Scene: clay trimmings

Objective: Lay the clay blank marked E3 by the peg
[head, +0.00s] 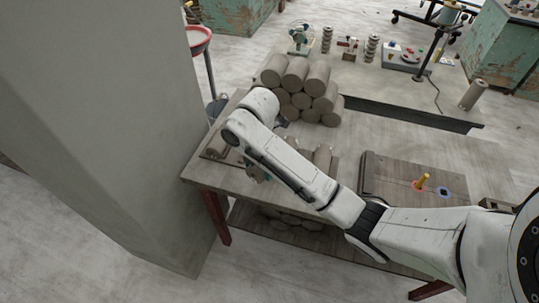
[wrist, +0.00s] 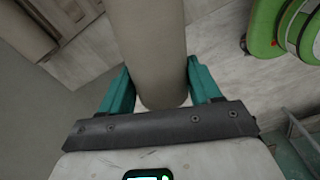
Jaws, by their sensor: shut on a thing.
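My gripper (wrist: 158,88) has its teal fingers shut on a grey-brown clay blank (wrist: 152,45), which stretches away from the jaws in the wrist view. No mark on this blank is legible, so I cannot tell whether it is E3. In the head view my gripper (head: 258,172) is mostly hidden behind my arm, over the left part of the workbench. The yellow peg (head: 422,182) stands on a grey-brown board (head: 388,183) to the right, with a blue ring (head: 445,193) beside it. My gripper is well left of the peg.
A stack of several clay cylinders (head: 297,88) stands at the bench's back. Another clay blank (head: 322,157) lies just right of my arm. A thick grey pillar (head: 100,120) stands close to the bench's left end. A rear table (head: 425,92) holds small items.

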